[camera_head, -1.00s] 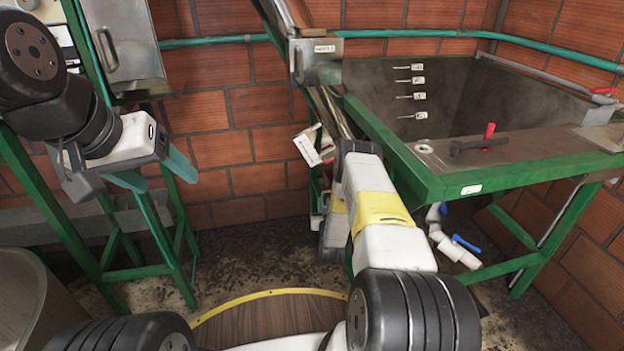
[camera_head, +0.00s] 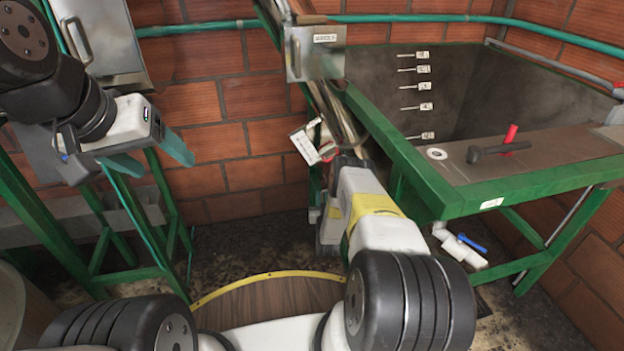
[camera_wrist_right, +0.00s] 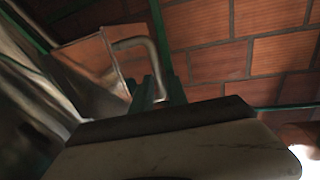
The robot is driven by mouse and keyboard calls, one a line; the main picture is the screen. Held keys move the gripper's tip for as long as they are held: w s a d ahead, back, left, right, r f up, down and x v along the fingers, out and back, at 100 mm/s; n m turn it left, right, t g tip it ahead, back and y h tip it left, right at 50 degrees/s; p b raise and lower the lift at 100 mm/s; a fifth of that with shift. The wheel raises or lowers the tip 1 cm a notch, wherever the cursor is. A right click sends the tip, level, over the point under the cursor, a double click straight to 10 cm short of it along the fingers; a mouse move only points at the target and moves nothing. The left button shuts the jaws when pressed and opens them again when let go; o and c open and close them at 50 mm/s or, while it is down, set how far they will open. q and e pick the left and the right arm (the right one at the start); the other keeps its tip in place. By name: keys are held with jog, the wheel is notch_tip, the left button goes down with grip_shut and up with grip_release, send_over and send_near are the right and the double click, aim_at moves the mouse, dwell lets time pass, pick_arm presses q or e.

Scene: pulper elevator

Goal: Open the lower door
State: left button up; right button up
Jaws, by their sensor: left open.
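In the right wrist view, a bent metal handle (camera_wrist_right: 137,48) stands on a shiny panel (camera_wrist_right: 88,58) that I take to be the lower door. Two green fingers of my right gripper (camera_wrist_right: 156,88) reach up to the handle's lower end, which lies between them. Whether they press on it I cannot tell. In the head view, my right arm covers this gripper and the door beside the sloping elevator. My left gripper (camera_head: 150,155) is open and empty in front of the green stand at the left.
A grey metal door with a handle (camera_head: 110,40) is at the upper left. A labelled metal box (camera_head: 315,48) sits on the sloping elevator. The green-framed tank (camera_head: 470,195) with a red-handled valve (camera_head: 508,138) fills the right. A yellow-edged round wooden plate (camera_head: 270,300) lies low in front.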

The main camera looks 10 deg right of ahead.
jog(key=shift+w, duration=0.4)
grip_shut()
dwell(1.2)
